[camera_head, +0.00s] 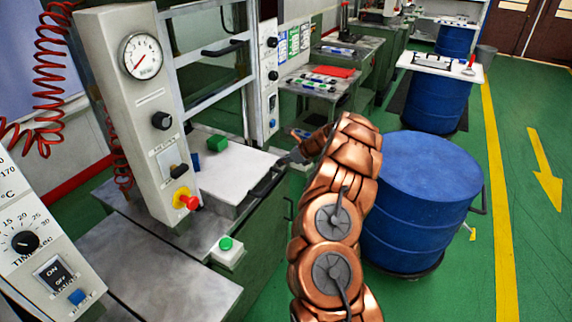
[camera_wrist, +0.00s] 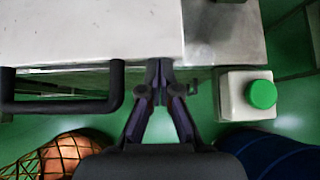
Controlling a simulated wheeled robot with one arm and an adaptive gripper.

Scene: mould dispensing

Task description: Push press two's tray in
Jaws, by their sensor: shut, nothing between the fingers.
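The press tray (camera_head: 228,172) is a pale flat slab with a dark front edge and a black bar handle (camera_head: 268,180). It sits in the press frame with a green block (camera_head: 217,143) on top. In the wrist view the tray (camera_wrist: 90,30) fills the upper left, and its black handle (camera_wrist: 118,90) juts out at the left. My gripper (camera_wrist: 158,68) is shut and empty, its fingertips at the tray's front edge, just right of the handle. I cannot tell whether they touch. In the head view my gripper (camera_head: 290,156) is beside the tray's front edge, partly hidden by my arm.
A control panel (camera_head: 150,110) with a gauge and red knob rises at left. A blue drum (camera_head: 415,210) stands right of my arm.

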